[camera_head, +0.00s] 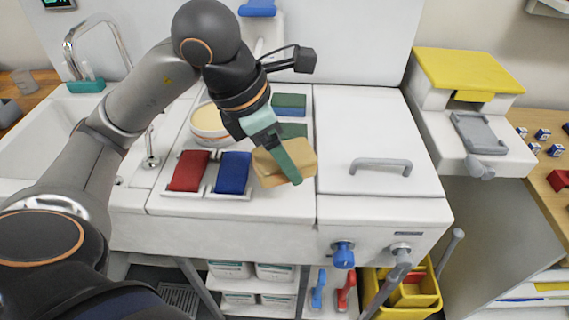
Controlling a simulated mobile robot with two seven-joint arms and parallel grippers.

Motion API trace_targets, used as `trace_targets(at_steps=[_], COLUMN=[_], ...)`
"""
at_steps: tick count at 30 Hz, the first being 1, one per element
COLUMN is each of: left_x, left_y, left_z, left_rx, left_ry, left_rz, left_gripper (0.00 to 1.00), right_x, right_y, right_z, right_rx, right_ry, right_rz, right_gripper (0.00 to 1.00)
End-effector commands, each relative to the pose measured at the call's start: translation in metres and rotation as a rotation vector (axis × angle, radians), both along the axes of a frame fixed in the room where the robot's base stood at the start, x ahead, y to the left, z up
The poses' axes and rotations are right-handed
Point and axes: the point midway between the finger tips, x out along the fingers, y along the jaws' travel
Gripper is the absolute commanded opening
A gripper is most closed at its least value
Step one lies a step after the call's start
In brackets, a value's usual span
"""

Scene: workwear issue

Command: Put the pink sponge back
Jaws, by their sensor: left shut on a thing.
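My left gripper (284,158) reaches in from the left over the white counter, pointing down, with a green finger in front. It is shut on a tan, sponge-like block (303,158), whose sides show on both sides of the finger. The block is tan rather than pink, and I see no clearly pink sponge. It is at the right end of the front row of pads, beside a blue pad (233,172) and a red pad (188,170). I cannot tell whether it touches the surface below. My right gripper is not in view.
Green pads (289,103) lie behind the block, and a round cream-filled tub (210,122) stands to the left. A white lid with a grey handle (380,164) is on the right. A sink with a tap (98,45) is at the far left.

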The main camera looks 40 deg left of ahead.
Motion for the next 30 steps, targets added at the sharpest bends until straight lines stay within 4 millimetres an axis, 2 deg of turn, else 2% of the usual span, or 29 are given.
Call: trace_targets(at_steps=[3, 6, 10, 17, 24, 30], left_x=[0.025, 0.038, 0.052, 0.064, 0.066, 0.067], left_y=[0.016, 0.024, 0.032, 0.038, 0.040, 0.040], left_z=[-0.015, -0.037, -0.054, -0.069, -0.099, -0.103], left_rx=[0.000, 0.001, 0.001, 0.000, 0.000, 0.001], left_ry=[0.006, 0.008, 0.003, 0.002, 0.002, -0.002], left_rz=[0.006, 0.004, 0.001, 0.001, 0.000, 0.000], left_gripper=[0.19, 0.19, 0.19, 0.19, 0.19, 0.19], right_x=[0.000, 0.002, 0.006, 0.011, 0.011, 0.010], right_y=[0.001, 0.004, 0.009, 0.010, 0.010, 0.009], right_z=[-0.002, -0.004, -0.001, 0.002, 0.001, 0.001], right_rx=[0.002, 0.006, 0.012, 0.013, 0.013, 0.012], right_ry=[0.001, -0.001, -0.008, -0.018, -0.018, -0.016], right_rz=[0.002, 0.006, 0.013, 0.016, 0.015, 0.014], right_gripper=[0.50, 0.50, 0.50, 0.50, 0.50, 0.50])
